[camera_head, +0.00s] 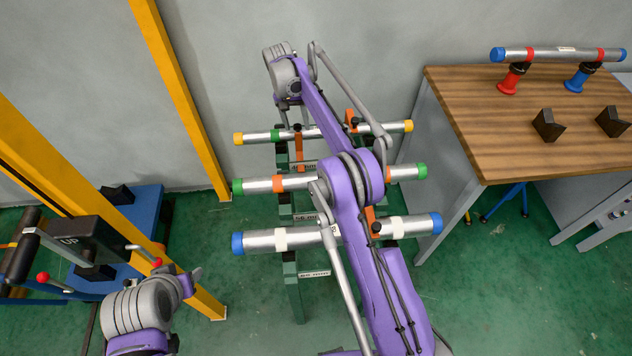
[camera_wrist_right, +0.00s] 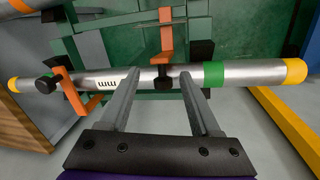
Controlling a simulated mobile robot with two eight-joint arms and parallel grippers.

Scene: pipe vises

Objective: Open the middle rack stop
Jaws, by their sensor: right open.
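Three steel pipes lie across a green rack: the back pipe (camera_head: 255,136) has yellow ends, the middle pipe (camera_head: 255,185) green ends, the front pipe (camera_head: 265,241) blue ends. Orange stops with black knobs stand at the back pipe, one on the left (camera_head: 298,142). In the right wrist view, an orange stop (camera_wrist_right: 167,35) rises behind the yellow-ended pipe (camera_wrist_right: 245,72), and another (camera_wrist_right: 72,95) sits at the left. My right gripper (camera_wrist_right: 158,82) is open and empty, its two fingers beside that pipe. My arm hides part of the middle pipe.
A wooden bench (camera_head: 450,110) stands at right with a pipe on red and blue supports and two black blocks (camera_head: 548,125). Yellow posts (camera_head: 180,95) and a blue-based machine (camera_head: 90,240) stand at left.

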